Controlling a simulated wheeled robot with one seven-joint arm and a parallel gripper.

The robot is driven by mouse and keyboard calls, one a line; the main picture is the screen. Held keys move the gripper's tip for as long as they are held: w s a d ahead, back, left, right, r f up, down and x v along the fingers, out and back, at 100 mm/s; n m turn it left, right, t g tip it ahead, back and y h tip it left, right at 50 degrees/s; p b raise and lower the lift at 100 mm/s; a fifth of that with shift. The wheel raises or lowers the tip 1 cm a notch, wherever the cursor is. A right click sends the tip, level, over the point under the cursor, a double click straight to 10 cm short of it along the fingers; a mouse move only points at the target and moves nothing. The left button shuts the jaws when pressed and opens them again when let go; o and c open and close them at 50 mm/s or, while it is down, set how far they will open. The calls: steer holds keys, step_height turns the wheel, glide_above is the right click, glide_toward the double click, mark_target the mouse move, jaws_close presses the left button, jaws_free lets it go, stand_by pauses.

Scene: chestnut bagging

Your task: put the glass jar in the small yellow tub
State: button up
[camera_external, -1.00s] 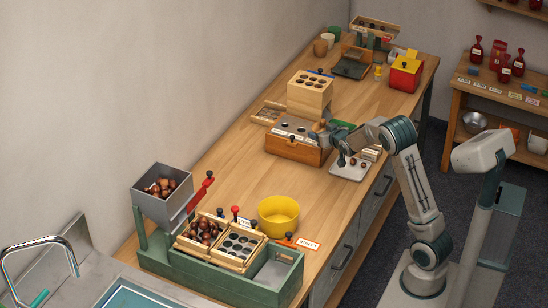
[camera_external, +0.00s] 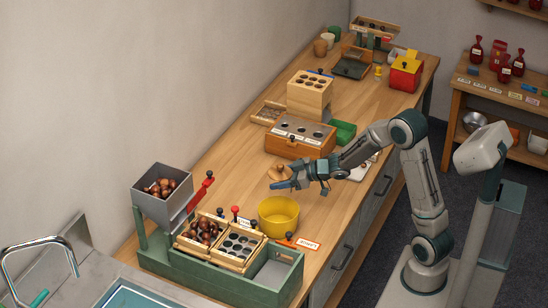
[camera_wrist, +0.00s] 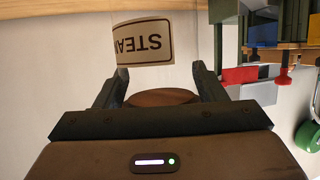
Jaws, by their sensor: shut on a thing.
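The small yellow tub (camera_external: 279,222) stands open on the wooden counter beside the green rack. My gripper (camera_external: 290,182) is above the counter, just beyond the tub in the external view and apart from it. It is shut on the glass jar, whose round brown lid (camera_external: 279,171) shows there. In the wrist view the brown lid (camera_wrist: 160,97) and an upside-down label reading "STEA…" (camera_wrist: 145,42) lie between the two fingers of my gripper (camera_wrist: 160,82). The clear glass itself is hard to make out. The tub cannot be made out in the wrist view.
The green rack (camera_external: 215,277) with chestnut trays and a grey hopper (camera_external: 162,207) stands in front of the tub. An orange "START" card (camera_external: 306,244) lies right of it. A wooden box (camera_external: 300,141) stands behind.

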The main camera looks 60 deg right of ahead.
mark_target(279, 198)
steer(key=shift+n+g+y, duration=0.3)
steer(key=shift+n+y, duration=0.4)
steer(key=a+f, duration=0.2)
steer(key=s+a+f+b, duration=0.1)
steer(key=a+f, duration=0.1)
steer(key=f, duration=0.1)
step_height(279, 198, down, 5)
steer(key=shift+d+b, duration=0.1)
steer(key=shift+b, duration=0.45)
steer(key=shift+r, duration=0.1)
steer(key=o, duration=0.7)
steer(key=shift+f, duration=0.2)
steer(key=shift+o, duration=0.7)
steer(key=shift+r, duration=0.1)
